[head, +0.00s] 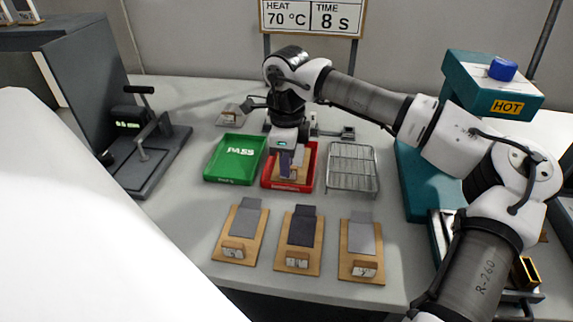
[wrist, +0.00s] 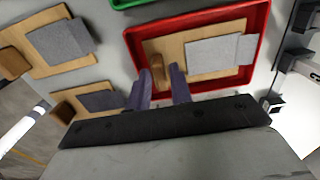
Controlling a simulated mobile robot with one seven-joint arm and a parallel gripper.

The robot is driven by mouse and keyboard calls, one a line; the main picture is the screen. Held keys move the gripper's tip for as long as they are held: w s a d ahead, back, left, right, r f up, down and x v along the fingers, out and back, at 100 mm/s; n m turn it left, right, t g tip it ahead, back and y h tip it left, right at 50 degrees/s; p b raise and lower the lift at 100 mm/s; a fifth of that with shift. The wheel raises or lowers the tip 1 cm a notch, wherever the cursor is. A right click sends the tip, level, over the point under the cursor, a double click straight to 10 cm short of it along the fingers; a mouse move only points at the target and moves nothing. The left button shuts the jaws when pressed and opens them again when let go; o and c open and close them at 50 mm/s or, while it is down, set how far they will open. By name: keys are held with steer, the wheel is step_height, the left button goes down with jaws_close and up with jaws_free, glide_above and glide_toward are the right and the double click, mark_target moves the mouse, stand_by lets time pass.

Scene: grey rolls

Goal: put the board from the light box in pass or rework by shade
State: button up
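A wooden board with a grey swatch lies in the red tray (head: 265,182). In the wrist view the board (wrist: 215,24) and its grey swatch (wrist: 215,57) lie inside the red tray (wrist: 262,25). The board's small wooden block (wrist: 157,70) shows between the two fingertips of my gripper (wrist: 159,82), with gaps at both sides. My gripper (head: 290,165) is open and low over the red tray. The green tray marked PASS (head: 234,158) stands left of it and looks empty. The dark grey booth (head: 75,70), perhaps the light box, stands at the left.
Three boards lie in front: left (head: 229,218), middle with a darker swatch (head: 302,231), right (head: 364,236). An empty wire rack (head: 352,168) is right of the red tray. A teal machine marked HOT (head: 490,85) stands right. A clamp device (head: 140,150) is left.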

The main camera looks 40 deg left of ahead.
step_height(320, 180, up, 11)
steer(key=shift+f, duration=0.2)
stand_by(0.5)
